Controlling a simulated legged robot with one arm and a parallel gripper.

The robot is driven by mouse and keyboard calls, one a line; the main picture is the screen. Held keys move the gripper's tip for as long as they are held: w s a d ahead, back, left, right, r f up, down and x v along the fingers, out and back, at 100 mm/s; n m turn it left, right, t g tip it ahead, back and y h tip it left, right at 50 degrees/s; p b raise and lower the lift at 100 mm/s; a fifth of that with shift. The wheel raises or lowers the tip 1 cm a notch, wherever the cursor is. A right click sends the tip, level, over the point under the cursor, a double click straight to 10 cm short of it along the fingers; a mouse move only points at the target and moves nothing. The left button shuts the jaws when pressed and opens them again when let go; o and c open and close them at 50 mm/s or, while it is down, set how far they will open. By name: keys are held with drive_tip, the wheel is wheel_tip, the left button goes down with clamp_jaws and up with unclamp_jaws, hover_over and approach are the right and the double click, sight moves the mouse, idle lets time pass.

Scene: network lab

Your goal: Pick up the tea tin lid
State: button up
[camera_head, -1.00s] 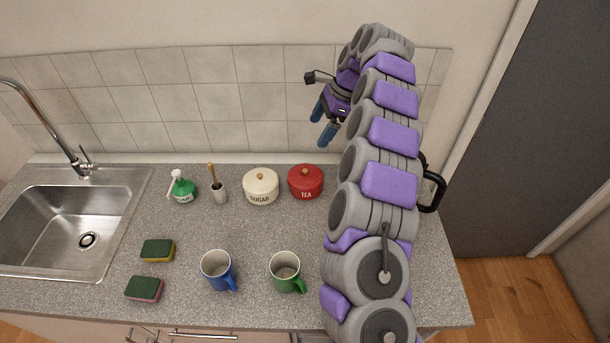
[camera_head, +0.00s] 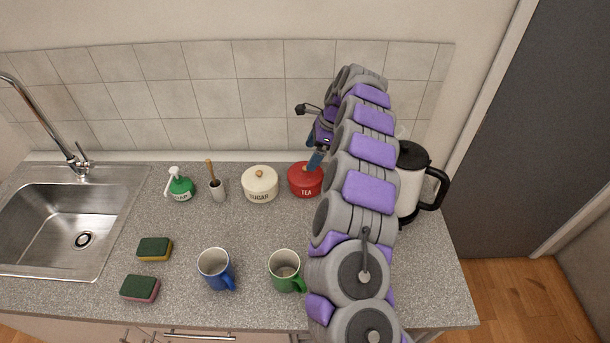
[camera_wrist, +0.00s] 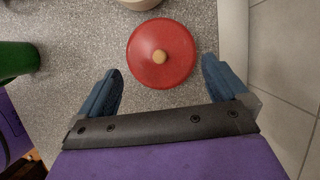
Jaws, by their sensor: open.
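The red tea tin (camera_head: 303,190) stands on the counter to the right of the white sugar tin, with its red lid (camera_wrist: 145,62) on top. The lid is round with a light wooden knob (camera_wrist: 159,57) at its centre. My gripper (camera_head: 314,161) is at the tin's upper right in the head view, partly hidden by my arm. In the wrist view my gripper (camera_wrist: 164,82) is open and empty, its two blue fingers wide apart. The lid lies between and a little beyond the fingertips, with no visible contact.
The white sugar tin (camera_head: 260,187) stands close on the left. A green mug (camera_head: 284,270) and a blue mug (camera_head: 214,268) stand nearer the front edge. A white and black kettle (camera_head: 411,190) stands right, behind my arm. The tiled wall (camera_head: 230,90) rises behind the tins.

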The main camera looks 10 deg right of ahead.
sight(305, 171)
drive_tip(key=shift+d+b+x, duration=0.15)
drive_tip(key=shift+b+x, duration=0.3)
drive_tip(key=shift+x, duration=1.1)
drive_tip(key=shift+d+b+x, duration=0.15)
drive_tip(key=shift+b+x, duration=0.3)
drive_tip(key=shift+x, duration=1.1)
drive_tip(key=shift+s, duration=0.2)
drive_tip(key=c, duration=0.9)
drive_tip(key=shift+s+d+f, duration=0.1)
drive_tip(key=shift+s+f, duration=0.05)
drive_tip(key=shift+f, duration=0.05)
drive_tip(key=c, duration=0.5)
drive_tip(key=shift+o, duration=0.2)
